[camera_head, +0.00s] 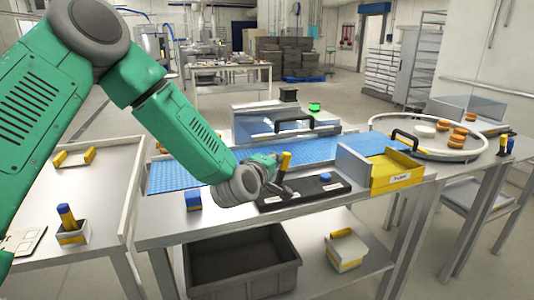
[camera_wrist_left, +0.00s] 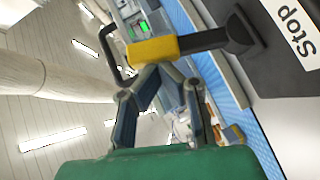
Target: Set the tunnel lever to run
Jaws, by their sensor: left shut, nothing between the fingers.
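The tunnel lever has a yellow grip (camera_head: 285,160) on a black shaft and rises from a black panel (camera_head: 303,191) at the front of the bench. In the left wrist view its yellow grip (camera_wrist_left: 152,49) and black shaft (camera_wrist_left: 205,40) show close up, with a white label reading "Stop" (camera_wrist_left: 297,32) near its base. The lever stands roughly upright; its exact tilt is unclear. My left gripper (camera_head: 274,172) is shut and empty, right beside the lever. In the left wrist view its fingertips (camera_wrist_left: 157,70) meet just by the yellow grip; I cannot tell whether they touch it. My right gripper is not in view.
A blue knob (camera_head: 326,177) sits on the panel's right. Behind runs a blue conveyor (camera_head: 340,147) with a grey tunnel box (camera_head: 262,122) and green light (camera_head: 314,107). A round table (camera_head: 385,124) is farther right.

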